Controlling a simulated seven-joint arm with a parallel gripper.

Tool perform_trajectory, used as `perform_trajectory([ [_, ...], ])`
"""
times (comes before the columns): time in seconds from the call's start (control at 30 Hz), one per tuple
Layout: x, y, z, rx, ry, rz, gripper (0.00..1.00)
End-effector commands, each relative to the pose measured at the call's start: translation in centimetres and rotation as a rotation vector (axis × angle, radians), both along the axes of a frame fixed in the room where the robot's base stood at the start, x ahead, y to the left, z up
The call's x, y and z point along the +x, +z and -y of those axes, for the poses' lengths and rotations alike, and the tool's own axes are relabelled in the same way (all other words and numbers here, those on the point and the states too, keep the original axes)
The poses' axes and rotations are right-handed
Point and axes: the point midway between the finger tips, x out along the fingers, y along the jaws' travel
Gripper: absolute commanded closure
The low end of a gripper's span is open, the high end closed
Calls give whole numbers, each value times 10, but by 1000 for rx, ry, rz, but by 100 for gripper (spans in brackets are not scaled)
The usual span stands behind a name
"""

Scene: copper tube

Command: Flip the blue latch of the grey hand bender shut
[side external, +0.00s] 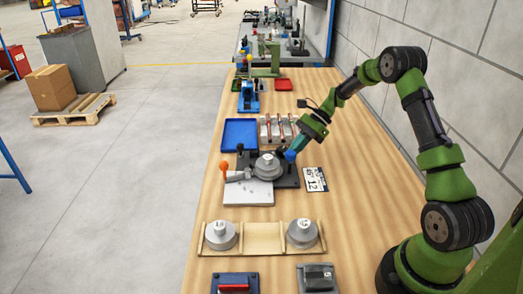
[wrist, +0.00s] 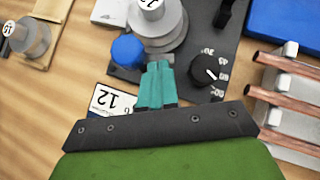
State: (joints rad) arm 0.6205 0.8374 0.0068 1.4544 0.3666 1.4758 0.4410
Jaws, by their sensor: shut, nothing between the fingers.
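The grey hand bender (side external: 268,166) sits on a dark base plate in the middle of the bench, with a round grey former on top. Its round former (wrist: 160,25) is at the top of the wrist view. A blue round part (wrist: 127,51), apparently the latch, is on the base plate left of my fingertips; a blue spot beside the former in the side view (side external: 290,155) seems to be it. My gripper (wrist: 159,66) has its teal fingers shut and empty. The tips are close to the former and to the right of the blue part; contact cannot be told.
A black dial knob (wrist: 206,70) stands right of my fingers. Copper tubes (wrist: 287,68) on grey blocks are farther right. A number card (side external: 315,179) lies beside the base. A blue tray (side external: 239,134) is behind, and a wooden rack (side external: 262,238) with round formers is in front.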

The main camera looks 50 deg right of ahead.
Motion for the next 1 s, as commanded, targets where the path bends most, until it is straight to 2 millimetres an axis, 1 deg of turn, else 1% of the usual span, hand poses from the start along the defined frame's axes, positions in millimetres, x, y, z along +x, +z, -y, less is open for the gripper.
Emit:
perform_trajectory([
  [0.1,5,-2,-2,0,109,0,100],
  [0.57,20,-2,-14,1,508,1,100],
  [1.0,27,0,-26,1,501,0,100],
])
